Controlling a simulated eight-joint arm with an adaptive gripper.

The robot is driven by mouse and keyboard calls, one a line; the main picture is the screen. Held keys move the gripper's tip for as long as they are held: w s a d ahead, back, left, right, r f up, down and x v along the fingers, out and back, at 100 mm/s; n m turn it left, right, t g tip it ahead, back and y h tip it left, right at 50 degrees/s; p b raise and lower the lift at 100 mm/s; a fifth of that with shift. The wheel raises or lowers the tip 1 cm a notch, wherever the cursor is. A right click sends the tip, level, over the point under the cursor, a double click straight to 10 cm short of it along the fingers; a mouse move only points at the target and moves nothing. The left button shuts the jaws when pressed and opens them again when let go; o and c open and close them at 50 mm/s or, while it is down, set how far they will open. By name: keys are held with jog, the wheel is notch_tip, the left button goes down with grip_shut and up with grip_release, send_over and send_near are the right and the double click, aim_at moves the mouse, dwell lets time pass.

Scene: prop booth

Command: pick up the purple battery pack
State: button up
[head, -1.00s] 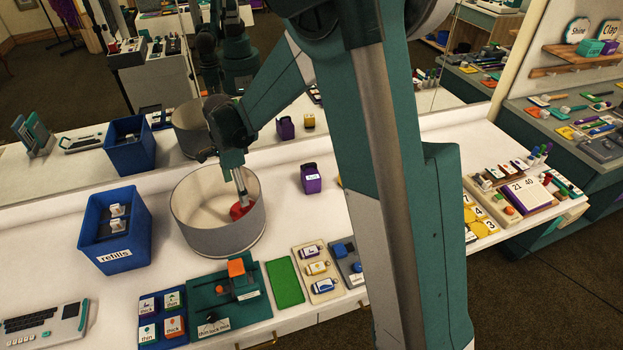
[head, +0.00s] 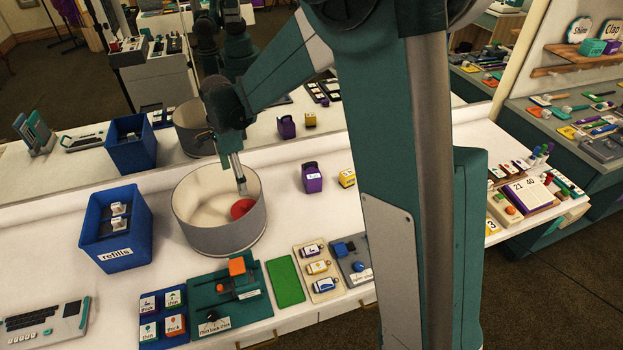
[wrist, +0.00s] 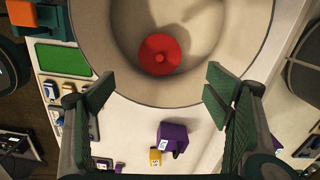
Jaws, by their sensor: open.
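The purple battery pack (head: 312,178) stands on the white counter to the right of the round grey drum (head: 183,222), with a pale label on its front. In the wrist view the purple battery pack (wrist: 172,135) is below the drum's rim, toward the bottom of the picture. My gripper (head: 241,188) is over the drum, left of the pack and apart from it. In the wrist view my gripper (wrist: 160,93) has its fingers wide apart with nothing between them. A red disc with a small knob (wrist: 159,55) lies inside the drum.
A yellow labelled block (head: 347,177) stands just right of the pack. A blue refills bin (head: 115,228) is left of the drum. A green mat (head: 285,281) and card trays lie in front. The mirror behind repeats the pack and block. Counter between drum and pack is clear.

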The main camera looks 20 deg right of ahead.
jog(key=w+d+h, duration=0.2)
jog(key=w+d, duration=0.2)
jog(key=d, duration=0.6)
jog(key=m+h, duration=0.3)
send_over(308, 171)
jog(key=a, duration=0.2)
jog(key=shift+n+y, duration=0.3)
notch_tip(308, 171, down, 8)
jog(key=shift+f, duration=0.6)
jog(key=shift+d, duration=0.1)
jog(key=shift+b+x, duration=0.3)
jog(key=shift+x, duration=0.95)
jog(key=shift+f, duration=0.1)
